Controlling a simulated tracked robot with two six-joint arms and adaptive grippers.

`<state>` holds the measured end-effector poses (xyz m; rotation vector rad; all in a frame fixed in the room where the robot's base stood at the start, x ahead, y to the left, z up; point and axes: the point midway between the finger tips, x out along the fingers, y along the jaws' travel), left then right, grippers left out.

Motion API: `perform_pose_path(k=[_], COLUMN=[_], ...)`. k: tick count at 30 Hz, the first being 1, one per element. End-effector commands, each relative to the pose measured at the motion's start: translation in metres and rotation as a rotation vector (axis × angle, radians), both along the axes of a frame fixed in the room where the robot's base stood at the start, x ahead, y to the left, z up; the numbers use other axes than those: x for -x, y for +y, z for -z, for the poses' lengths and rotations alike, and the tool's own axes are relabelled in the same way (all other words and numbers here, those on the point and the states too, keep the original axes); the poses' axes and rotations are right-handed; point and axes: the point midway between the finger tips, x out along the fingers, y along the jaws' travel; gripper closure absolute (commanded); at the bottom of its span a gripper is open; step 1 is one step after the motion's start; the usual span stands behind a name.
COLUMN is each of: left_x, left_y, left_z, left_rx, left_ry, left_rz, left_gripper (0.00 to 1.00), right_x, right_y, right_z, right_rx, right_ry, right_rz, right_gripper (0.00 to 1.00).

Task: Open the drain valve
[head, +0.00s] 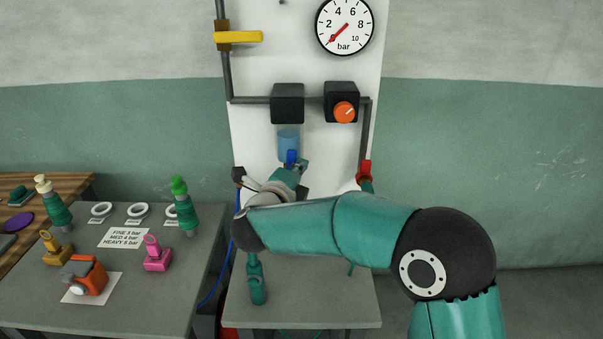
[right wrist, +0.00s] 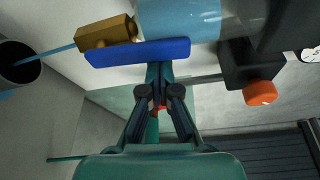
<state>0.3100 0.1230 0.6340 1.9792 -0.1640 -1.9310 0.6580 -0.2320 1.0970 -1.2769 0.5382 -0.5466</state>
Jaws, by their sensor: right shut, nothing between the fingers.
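The drain valve's blue lever (right wrist: 138,52) lies across the right wrist view, beside a brass fitting (right wrist: 107,33) under the pale blue filter bowl (right wrist: 180,18). In the head view the lever (head: 291,157) shows as a small blue piece just below the bowl (head: 288,138). My right gripper (right wrist: 160,72) is shut and empty, with its fingertips right at the lever's near edge; I cannot tell whether they touch. In the head view the gripper (head: 293,172) is just below the lever, and my arm hides part of the panel. My left gripper is not in view.
An orange knob (head: 345,112), a gauge (head: 345,26) and a yellow lever (head: 238,37) are on the panel. A red fitting (head: 365,170) is on the right pipe. A dark round opening (right wrist: 18,62) is left in the wrist view. Nozzles and tools crowd the left table (head: 160,293).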

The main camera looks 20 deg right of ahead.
Motion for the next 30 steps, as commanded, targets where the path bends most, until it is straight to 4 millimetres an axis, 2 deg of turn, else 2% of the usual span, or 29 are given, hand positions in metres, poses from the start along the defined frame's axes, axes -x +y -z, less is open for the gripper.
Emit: perform_pose_path(k=[17,22,26,30], left_x=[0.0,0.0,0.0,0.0], left_y=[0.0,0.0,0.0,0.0], left_z=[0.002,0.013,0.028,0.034], left_rx=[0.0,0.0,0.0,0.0], left_ry=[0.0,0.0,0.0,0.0], left_rz=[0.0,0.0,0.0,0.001], left_gripper=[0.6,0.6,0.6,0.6], right_x=[0.002,0.005,0.01,0.031], right_y=[-0.005,-0.016,-0.035,-0.016], right_z=[0.001,0.004,0.007,0.004], right_rx=[-0.002,-0.003,-0.003,-0.001], right_ry=[0.0,0.0,-0.001,0.0], right_rz=[0.007,0.005,0.002,-0.007], right_gripper=[1.0,1.0,1.0,1.0])
